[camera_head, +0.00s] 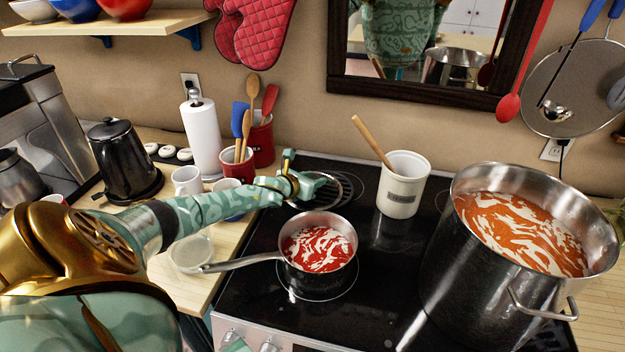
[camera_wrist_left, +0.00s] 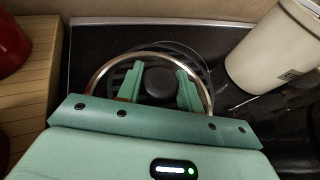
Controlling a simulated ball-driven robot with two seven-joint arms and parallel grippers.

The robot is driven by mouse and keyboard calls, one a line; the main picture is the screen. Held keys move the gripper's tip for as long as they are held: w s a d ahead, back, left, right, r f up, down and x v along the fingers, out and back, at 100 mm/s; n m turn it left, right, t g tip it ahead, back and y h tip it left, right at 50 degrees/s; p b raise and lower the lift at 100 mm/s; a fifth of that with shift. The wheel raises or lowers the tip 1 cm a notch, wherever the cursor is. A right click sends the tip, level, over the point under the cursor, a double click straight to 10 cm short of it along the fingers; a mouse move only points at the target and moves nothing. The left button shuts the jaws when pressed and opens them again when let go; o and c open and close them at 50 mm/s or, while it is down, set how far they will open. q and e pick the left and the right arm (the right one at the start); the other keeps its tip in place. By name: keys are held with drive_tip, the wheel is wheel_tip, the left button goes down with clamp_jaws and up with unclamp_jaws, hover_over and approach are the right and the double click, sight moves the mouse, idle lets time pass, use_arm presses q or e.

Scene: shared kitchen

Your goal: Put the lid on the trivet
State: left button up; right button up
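The lid (camera_wrist_left: 97,82) is round and see-through, with a shiny metal rim and a dark knob (camera_wrist_left: 158,80). It lies over the stove's back left corner and also shows in the head view (camera_head: 352,187). The dark slatted trivet (camera_head: 328,191) appears to be under the lid, its slats showing through the glass. Whether the lid lies flat on it I cannot tell exactly. My left gripper (camera_head: 307,184) is over the lid; in the wrist view its fingers (camera_wrist_left: 160,85) stand apart on either side of the knob, with gaps. My right gripper is not in view.
A saucepan (camera_head: 318,248) of red sauce stands in front of the trivet, handle pointing left. A cream crock (camera_head: 403,185) with a wooden spoon stands to the right. A big pot (camera_head: 505,270) fills the right side. Red utensil crocks (camera_head: 260,140) stand behind my left arm.

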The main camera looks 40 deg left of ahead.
use_arm(q)
drive_tip(key=o, duration=0.4)
drive_tip(key=shift+r, duration=0.2)
drive_tip(key=shift+s+p, duration=0.35)
drive_tip(key=shift+s, duration=0.05)
drive_tip(key=shift+p+v, duration=1.4)
drive_tip(key=shift+v, duration=4.25)
drive_tip(key=shift+w+r, duration=0.1)
